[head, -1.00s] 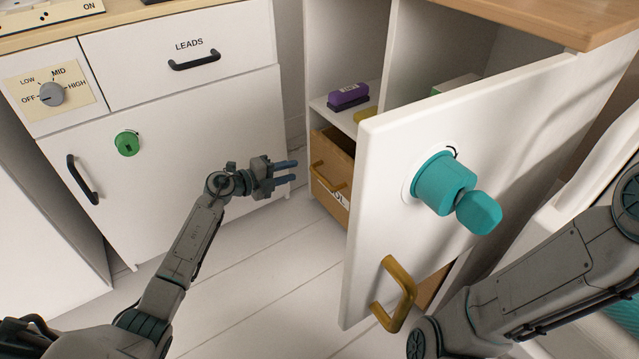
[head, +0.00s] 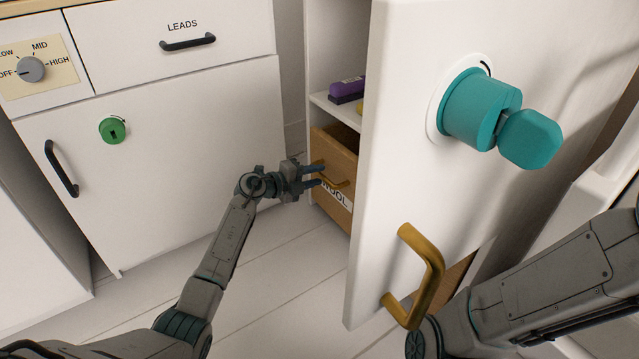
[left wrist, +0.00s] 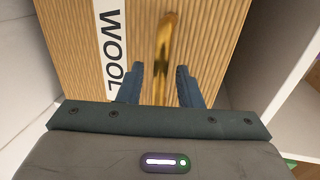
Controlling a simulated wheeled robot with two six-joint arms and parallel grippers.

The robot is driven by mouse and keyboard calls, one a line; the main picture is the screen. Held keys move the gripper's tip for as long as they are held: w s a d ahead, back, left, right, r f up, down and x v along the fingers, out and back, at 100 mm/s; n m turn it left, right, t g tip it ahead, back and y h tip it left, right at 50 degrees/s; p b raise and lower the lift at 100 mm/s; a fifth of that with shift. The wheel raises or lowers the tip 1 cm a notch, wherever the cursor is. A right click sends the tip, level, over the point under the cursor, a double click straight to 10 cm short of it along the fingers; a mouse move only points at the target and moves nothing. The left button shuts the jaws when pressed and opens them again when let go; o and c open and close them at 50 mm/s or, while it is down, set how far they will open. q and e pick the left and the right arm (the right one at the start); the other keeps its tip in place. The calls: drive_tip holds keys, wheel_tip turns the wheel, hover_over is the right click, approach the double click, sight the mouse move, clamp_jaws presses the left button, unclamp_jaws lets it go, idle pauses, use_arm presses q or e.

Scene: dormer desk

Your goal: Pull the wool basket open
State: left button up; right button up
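The wool basket (head: 336,160) is a wooden drawer in the lower part of the open cabinet, with a white WOOL label (head: 336,193) and a brass handle (head: 335,183). It also shows in the left wrist view (left wrist: 205,45). My left gripper (head: 318,175) is at the basket's front, with its fingers apart, one on each side of the brass handle (left wrist: 165,55). A gap shows between the handle and each finger in the left wrist view. My right arm comes in at the lower right of the head view; its gripper is not visible.
The open white door (head: 400,170) stands right of the basket and hides part of it. It carries a teal lock and key (head: 480,108) and a brass handle (head: 425,280). A white cabinet (head: 190,160) stands left. A purple item (head: 347,89) lies on the shelf above.

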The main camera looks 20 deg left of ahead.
use_arm(q)
drive_tip(key=shift+b+x, duration=0.35)
drive_tip(key=shift+x, duration=0.65)
clamp_jaws()
